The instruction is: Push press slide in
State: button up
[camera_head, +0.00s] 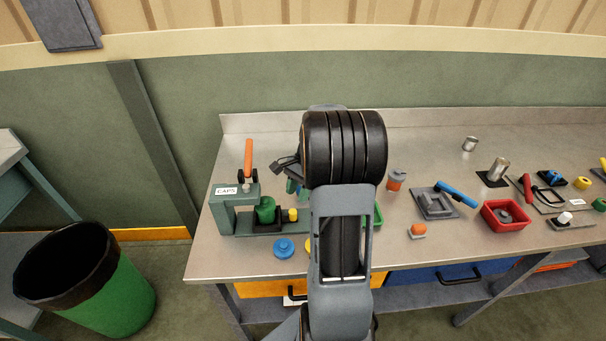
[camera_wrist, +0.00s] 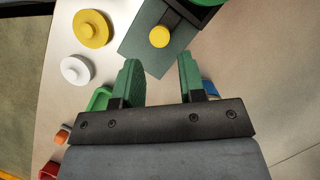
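The press (camera_head: 222,206), a green frame labelled CAPS with an orange lever (camera_head: 248,158), stands at the left of the bench. Its dark slide (camera_head: 262,225) sticks out to the right of the frame and carries a green round part (camera_head: 265,210). A yellow knob (camera_head: 293,214) is on the slide's outer end. In the wrist view the knob (camera_wrist: 159,37) lies beyond my gripper (camera_wrist: 160,65), roughly in line with the gap between its green fingers. The gripper is open and empty. In the head view my arm hides most of it.
A blue disc (camera_head: 284,248) lies in front of the press. The wrist view shows a yellow disc (camera_wrist: 92,28) and a white disc (camera_wrist: 76,70) near the slide. A red tray (camera_head: 505,216) and several other fixtures stand to the right. A green bin (camera_head: 110,295) stands on the floor at left.

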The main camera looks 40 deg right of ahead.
aim_at(293, 211)
jog(key=v, duration=0.6)
jog(key=shift+d+r, duration=0.2)
jog(key=shift+r, duration=0.1)
jog(key=shift+o, duration=1.4)
jog(key=shift+w+d+f+b, duration=0.1)
jog(key=shift+f+b, duration=0.25)
jog(key=shift+b, duration=0.85)
jog(key=b+x, duration=0.5)
jog(key=x, duration=0.7)
jog(key=shift+a+f+b, duration=0.2)
jog(key=shift+a+b, duration=0.1)
jog(key=shift+b, duration=0.05)
grip_shut()
